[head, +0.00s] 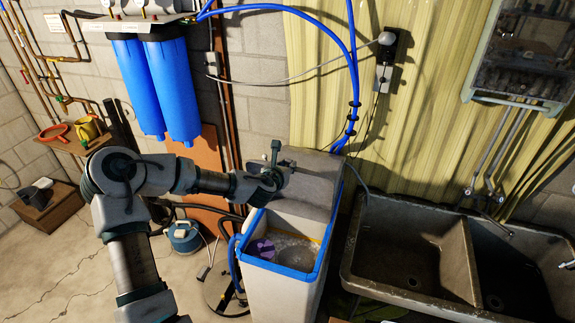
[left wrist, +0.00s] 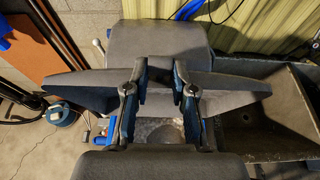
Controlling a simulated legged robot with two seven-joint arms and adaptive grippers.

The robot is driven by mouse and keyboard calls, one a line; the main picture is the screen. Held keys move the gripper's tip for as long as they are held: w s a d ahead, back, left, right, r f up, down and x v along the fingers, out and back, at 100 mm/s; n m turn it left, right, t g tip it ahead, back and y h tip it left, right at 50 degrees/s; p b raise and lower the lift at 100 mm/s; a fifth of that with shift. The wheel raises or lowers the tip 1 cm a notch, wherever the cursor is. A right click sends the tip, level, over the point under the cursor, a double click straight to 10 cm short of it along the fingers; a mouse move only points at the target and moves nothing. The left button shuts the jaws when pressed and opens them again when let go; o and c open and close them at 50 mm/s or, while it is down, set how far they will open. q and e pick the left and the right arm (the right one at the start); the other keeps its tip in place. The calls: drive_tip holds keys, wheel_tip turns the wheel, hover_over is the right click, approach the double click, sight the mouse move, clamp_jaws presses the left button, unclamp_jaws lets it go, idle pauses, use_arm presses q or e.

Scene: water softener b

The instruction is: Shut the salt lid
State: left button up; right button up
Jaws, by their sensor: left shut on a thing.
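The water softener (head: 285,295) is a pale cabinet with a blue rim around its open salt bin (head: 302,272). Pale salt and a purple part (head: 262,248) show inside. The grey salt lid (head: 308,200) seems to stand raised at the back of the bin, and its edges are hard to tell from the grey housing. My left gripper (head: 280,165) is at the lid's upper left and shut on it, though the contact is partly hidden. My right gripper is not in view.
A stone double sink (head: 415,250) stands close at the right. Blue filter housings (head: 155,90) hang on the wall behind my left arm. Blue tubes (head: 352,95) run down behind the softener. A hose and blue container (head: 184,237) are on the floor at left.

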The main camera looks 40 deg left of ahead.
use_arm(q)
drive_tip(key=s+d+f+b, duration=0.2)
drive_tip(key=s+f, duration=0.1)
drive_tip(key=s, duration=0.4)
drive_tip(key=shift+f, duration=0.3)
drive_tip(key=s+d+f+b, duration=0.2)
drive_tip(key=s+f+b, duration=0.2)
drive_tip(key=s+f, duration=0.2)
idle(0.8)
